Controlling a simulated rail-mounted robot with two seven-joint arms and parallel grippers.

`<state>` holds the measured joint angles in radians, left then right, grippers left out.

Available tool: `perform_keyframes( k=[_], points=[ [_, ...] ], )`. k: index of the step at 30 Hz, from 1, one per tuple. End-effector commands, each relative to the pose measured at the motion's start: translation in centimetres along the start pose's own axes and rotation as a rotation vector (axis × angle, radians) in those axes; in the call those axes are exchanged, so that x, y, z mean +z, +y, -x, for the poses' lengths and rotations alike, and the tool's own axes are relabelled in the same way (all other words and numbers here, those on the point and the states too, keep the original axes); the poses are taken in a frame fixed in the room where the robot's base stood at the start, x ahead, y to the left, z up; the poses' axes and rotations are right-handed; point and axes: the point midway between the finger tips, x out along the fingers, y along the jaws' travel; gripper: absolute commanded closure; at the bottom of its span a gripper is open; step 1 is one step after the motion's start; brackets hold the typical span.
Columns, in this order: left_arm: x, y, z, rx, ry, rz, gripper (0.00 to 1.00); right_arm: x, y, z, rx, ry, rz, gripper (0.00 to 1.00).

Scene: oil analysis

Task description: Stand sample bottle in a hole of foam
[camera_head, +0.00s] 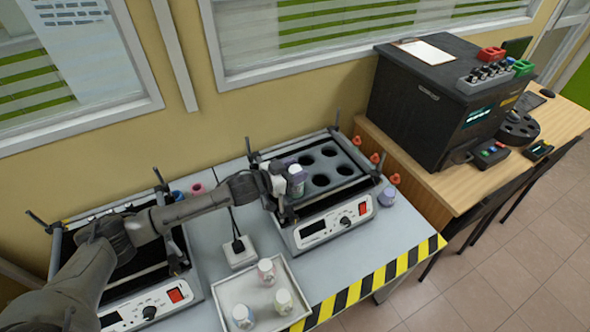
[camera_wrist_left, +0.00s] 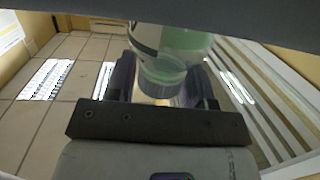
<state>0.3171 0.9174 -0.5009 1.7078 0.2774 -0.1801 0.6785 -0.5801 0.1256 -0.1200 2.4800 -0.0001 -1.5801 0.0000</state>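The foam (camera_head: 337,178) is a dark block with several round holes, set on the right-hand shaker. My left gripper (camera_head: 284,183) is at the foam's left side. It is shut on a sample bottle (camera_head: 297,184), pale with a purplish tint, which looks roughly upright. In the left wrist view the bottle (camera_wrist_left: 165,65) is see-through with greenish contents, and it sits between the two dark fingers (camera_wrist_left: 158,85). I cannot tell whether the bottle's base is above the foam or inside a hole. My right gripper is not in view.
A white tray (camera_head: 226,289) with three bottles stands at the front. A purple-topped bottle (camera_head: 387,197) stands right of the shaker. Another shaker (camera_head: 150,306) is at left, a power socket (camera_head: 240,254) between them. A large black machine (camera_head: 425,105) stands on the wooden table.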

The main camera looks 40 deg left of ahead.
Motion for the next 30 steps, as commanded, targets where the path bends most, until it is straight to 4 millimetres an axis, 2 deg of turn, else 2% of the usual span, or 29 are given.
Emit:
perform_keyframes(
  k=[1,5,16,20,30],
  points=[
    [0.0,0.0,0.0,0.000,0.000,0.000,0.47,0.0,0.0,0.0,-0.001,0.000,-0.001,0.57],
    [0.0,0.0,0.0,0.000,0.000,0.000,0.36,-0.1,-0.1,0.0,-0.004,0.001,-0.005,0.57],
    [-0.2,0.0,0.5,0.000,-0.002,0.000,0.36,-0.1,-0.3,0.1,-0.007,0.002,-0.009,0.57],
    [-0.2,0.0,1.9,0.000,-0.003,0.001,0.36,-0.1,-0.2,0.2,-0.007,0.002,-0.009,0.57],
    [-0.2,0.0,7.1,0.001,-0.003,0.001,0.36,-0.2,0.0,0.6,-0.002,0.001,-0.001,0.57]
  ],
)
